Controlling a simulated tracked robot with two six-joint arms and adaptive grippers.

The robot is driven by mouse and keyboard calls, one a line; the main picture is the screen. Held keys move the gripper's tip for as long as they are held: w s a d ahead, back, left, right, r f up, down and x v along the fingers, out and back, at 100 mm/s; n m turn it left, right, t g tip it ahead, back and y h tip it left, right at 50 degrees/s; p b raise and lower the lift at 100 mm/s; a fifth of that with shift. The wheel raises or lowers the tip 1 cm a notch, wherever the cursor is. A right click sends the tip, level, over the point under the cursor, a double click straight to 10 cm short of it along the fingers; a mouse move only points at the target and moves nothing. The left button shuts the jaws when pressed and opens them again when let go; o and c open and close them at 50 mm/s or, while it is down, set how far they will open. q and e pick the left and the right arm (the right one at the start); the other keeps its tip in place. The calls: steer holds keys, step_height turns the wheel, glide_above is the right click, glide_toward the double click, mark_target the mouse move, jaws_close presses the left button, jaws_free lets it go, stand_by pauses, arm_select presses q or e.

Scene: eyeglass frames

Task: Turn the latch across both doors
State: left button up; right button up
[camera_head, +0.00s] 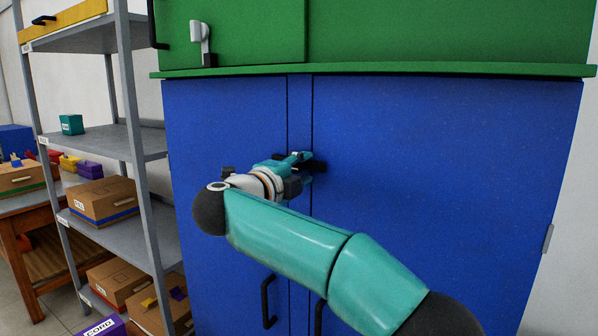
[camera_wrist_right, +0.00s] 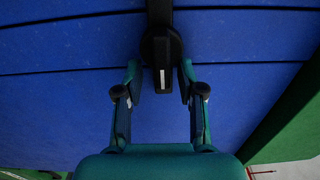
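The blue cabinet has a left door (camera_head: 225,130) and a right door (camera_head: 440,180) with a narrow strip between them. A dark latch (camera_head: 319,167) sits at this strip, partly hidden by my right gripper (camera_head: 303,159). In the right wrist view the latch (camera_wrist_right: 161,48) is a black bar with a round hub. My right gripper's fingers (camera_wrist_right: 160,80) are open, one on each side of the bar's near end, with gaps visible. In the head view the bar looks roughly level, but its full length is hidden. My left gripper is not in view.
Dark door handles (camera_head: 268,300) are lower on the blue doors. A green cabinet (camera_head: 420,35) with a pale latch (camera_head: 200,42) is above, its ledge overhanging. Grey shelves (camera_head: 105,142) with boxes stand close on the left. A wooden table (camera_head: 22,200) is farther left.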

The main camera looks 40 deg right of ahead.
steer(key=shift+s+r, duration=0.1)
steer(key=shift+a, duration=0.15)
steer(key=shift+s+a, duration=0.1)
steer(key=shift+a, duration=0.2)
steer(key=v, duration=1.1)
steer(key=shift+a, duration=0.1)
